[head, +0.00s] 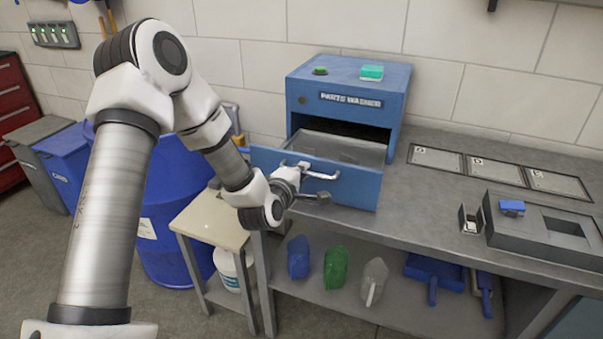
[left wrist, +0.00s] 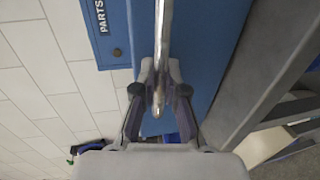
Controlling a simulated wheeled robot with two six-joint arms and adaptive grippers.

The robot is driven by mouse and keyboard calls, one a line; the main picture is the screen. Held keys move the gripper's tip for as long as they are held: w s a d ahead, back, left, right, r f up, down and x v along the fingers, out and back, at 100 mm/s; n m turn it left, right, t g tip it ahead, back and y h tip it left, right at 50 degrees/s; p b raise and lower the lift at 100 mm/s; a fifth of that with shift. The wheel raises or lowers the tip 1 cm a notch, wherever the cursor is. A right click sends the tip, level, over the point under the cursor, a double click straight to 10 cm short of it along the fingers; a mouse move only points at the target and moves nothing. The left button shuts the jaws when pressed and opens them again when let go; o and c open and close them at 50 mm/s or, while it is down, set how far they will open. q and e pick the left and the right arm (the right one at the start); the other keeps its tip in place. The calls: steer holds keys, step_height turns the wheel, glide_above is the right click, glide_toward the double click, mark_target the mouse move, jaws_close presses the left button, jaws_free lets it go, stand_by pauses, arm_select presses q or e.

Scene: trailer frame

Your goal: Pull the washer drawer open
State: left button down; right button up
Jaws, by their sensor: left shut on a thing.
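The blue parts washer (head: 349,85) stands on the grey bench against the wall. Its drawer (head: 358,189) is pulled out towards me, and the grey inside shows behind the blue front panel. A metal bar handle (head: 325,176) is on the drawer front. My left gripper (head: 310,180) is at the handle. In the left wrist view, its fingers (left wrist: 160,95) are closed around the end part of the handle bar (left wrist: 163,35), with the blue drawer front behind. My right gripper is out of view.
A small side table (head: 210,217) and a blue drum (head: 175,200) stand left of the bench (head: 430,200). Several scoops and a dustpan lie on the lower shelf. Marked plates (head: 497,173) and a grey fixture (head: 545,232) are on the bench at right.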

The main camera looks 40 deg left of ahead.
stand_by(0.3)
arm_select(q)
steer(key=c, duration=1.5)
jaws_free()
steer(key=v, duration=0.7)
steer(key=shift+s, duration=0.2)
